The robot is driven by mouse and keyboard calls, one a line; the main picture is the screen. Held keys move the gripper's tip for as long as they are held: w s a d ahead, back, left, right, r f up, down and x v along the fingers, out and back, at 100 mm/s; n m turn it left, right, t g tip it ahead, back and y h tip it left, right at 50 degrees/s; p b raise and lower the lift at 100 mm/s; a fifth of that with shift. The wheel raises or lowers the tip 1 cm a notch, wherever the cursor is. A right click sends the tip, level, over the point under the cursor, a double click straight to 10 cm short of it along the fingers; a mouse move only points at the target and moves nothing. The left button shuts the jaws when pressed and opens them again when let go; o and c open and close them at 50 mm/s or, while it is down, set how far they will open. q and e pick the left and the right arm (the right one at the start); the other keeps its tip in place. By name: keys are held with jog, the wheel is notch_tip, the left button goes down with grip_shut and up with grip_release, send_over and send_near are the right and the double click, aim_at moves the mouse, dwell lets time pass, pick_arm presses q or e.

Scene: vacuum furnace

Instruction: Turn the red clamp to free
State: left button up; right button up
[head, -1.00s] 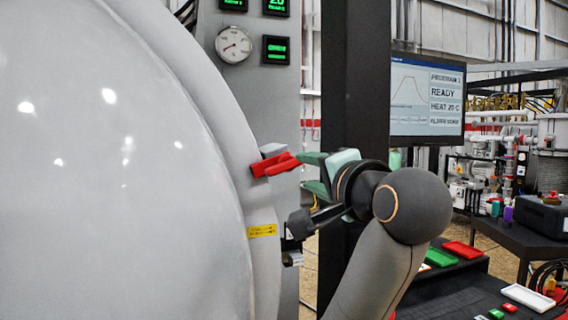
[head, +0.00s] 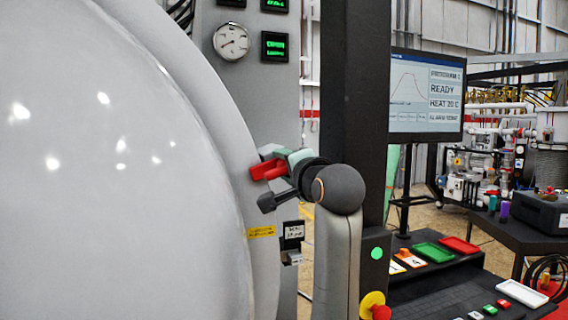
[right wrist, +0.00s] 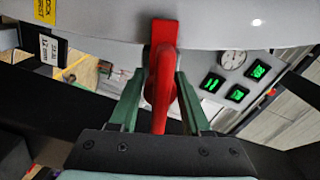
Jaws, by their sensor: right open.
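The red clamp (head: 266,170) sits at the rim of the big pale furnace door (head: 120,180), beside the grey furnace body. In the right wrist view the red clamp (right wrist: 161,75) runs down between the two green fingers of my right gripper (right wrist: 160,100). The fingers stand open, one on each side of its handle, with a gap on both sides. In the head view my right gripper (head: 289,160) is at the clamp's right end, and its wrist hides part of it. My left gripper is not in view.
A black post (head: 348,100) stands just right of the clamp, close to my right arm. A monitor (head: 426,93) reading READY is behind it. A gauge (head: 231,41) and green displays are above. A bench with coloured trays (head: 433,252) is at lower right.

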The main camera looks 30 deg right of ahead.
grip_shut()
dwell(0.3)
jog(key=shift+n, duration=0.5)
jog(key=n, duration=0.3)
jog(key=shift+n, duration=0.4)
jog(key=n, duration=0.4)
jog(key=shift+n, duration=0.3)
jog(key=n, duration=0.4)
jog(key=shift+a+n, duration=0.1)
jog(key=shift+n, duration=2.4)
